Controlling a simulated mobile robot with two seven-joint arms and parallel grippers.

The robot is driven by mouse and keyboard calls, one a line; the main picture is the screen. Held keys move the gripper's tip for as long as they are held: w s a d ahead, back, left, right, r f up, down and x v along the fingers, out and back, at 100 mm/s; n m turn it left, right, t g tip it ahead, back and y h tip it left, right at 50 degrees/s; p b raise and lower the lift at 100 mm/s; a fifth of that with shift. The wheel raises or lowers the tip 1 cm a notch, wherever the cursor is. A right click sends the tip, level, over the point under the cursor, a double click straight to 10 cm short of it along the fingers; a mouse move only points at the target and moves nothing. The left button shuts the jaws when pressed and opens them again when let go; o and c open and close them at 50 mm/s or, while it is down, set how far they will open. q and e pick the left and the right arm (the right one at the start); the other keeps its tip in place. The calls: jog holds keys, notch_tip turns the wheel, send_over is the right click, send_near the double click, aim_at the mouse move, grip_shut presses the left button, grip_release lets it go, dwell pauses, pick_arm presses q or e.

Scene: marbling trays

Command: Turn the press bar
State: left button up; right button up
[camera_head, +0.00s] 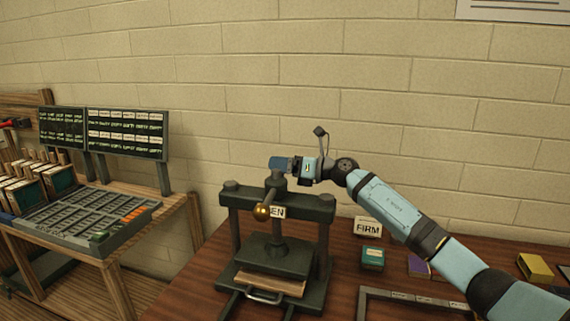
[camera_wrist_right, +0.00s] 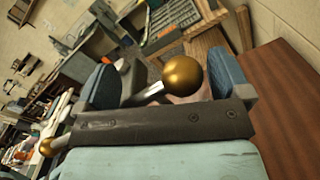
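The press (camera_head: 318,213) is a dark green frame standing on the brown table, with a screw in its top beam. Its press bar (camera_head: 268,199) slants toward the viewer and ends in a brass ball (camera_head: 262,211). My right gripper (camera_head: 277,163) is just above the screw, reaching in from the right and hiding the bar's far part. In the right wrist view, a brass ball (camera_wrist_right: 183,75) shows between the two spread fingers of my right gripper (camera_wrist_right: 172,86). A second ball (camera_wrist_right: 47,147) shows at the lower left. My left gripper is out of view.
A sign reading "FIRM" (camera_head: 368,228) and a small green box (camera_head: 372,258) stand right of the press. A label on the press is partly covered, showing "EN". The wall is close behind.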

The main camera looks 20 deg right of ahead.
jog(key=shift+d, duration=0.25)
dwell(0.3)
jog(key=b+v, duration=0.1)
jog(key=v, duration=1.2)
jog(key=shift+s+d, duration=0.2)
jog(key=shift+s, duration=0.1)
jog(key=shift+r, duration=0.15)
